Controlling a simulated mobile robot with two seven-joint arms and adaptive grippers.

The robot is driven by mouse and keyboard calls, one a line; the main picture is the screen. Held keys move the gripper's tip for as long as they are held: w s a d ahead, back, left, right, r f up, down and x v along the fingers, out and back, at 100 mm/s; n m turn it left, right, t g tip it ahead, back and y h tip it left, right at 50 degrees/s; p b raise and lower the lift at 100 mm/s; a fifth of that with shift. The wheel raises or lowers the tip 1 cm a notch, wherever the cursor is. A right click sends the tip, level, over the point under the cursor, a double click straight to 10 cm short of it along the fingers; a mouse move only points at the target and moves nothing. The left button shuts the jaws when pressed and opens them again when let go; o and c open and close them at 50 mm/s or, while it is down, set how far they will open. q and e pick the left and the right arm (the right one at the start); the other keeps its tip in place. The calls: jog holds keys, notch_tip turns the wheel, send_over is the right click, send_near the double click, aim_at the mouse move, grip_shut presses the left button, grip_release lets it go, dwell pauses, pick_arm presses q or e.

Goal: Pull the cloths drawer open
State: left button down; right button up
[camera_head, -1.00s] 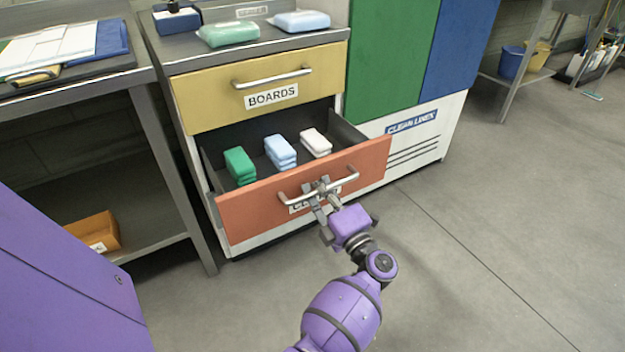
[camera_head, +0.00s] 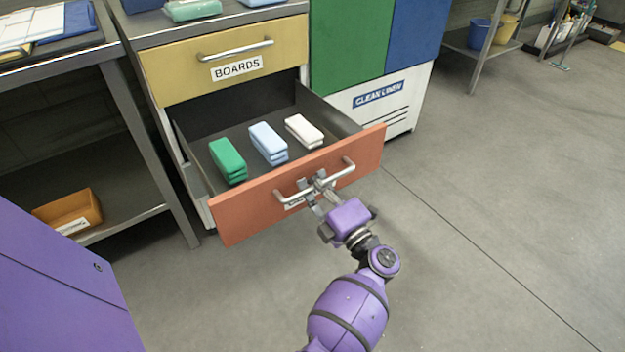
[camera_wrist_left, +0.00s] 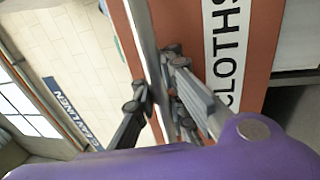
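The orange-red cloths drawer (camera_head: 240,213) stands well out from the cabinet, with its inside showing. In it lie a green stack (camera_head: 228,160), a light blue stack (camera_head: 268,143) and a white stack (camera_head: 304,131) of folded cloths. My left gripper (camera_head: 319,186) is at the middle of the drawer's bar handle (camera_head: 339,174), its fingers closed around the bar. In the left wrist view the fingers (camera_wrist_left: 160,92) lie on both sides of the handle bar (camera_wrist_left: 143,42), beside the CLOTHS label (camera_wrist_left: 227,50). The gripper covers most of the label in the head view. My right gripper is not in view.
The yellow BOARDS drawer (camera_head: 185,70) above is shut. A steel table (camera_head: 125,115) with an orange bin (camera_head: 70,213) on its lower shelf stands at the left. The grey floor (camera_head: 480,220) in front and to the right is clear.

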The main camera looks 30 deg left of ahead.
pick_arm(q)
jog(key=shift+s+d+f, duration=0.1)
jog(key=shift+s+f, duration=0.05)
jog(key=shift+f, duration=0.3)
jog(key=c, duration=2.1)
grip_release()
jog(key=shift+o, duration=1.4)
jog(key=shift+d, duration=0.1)
jog(key=shift+o, duration=0.3)
jog(key=shift+r, duration=0.2)
jog(key=v, duration=1.2)
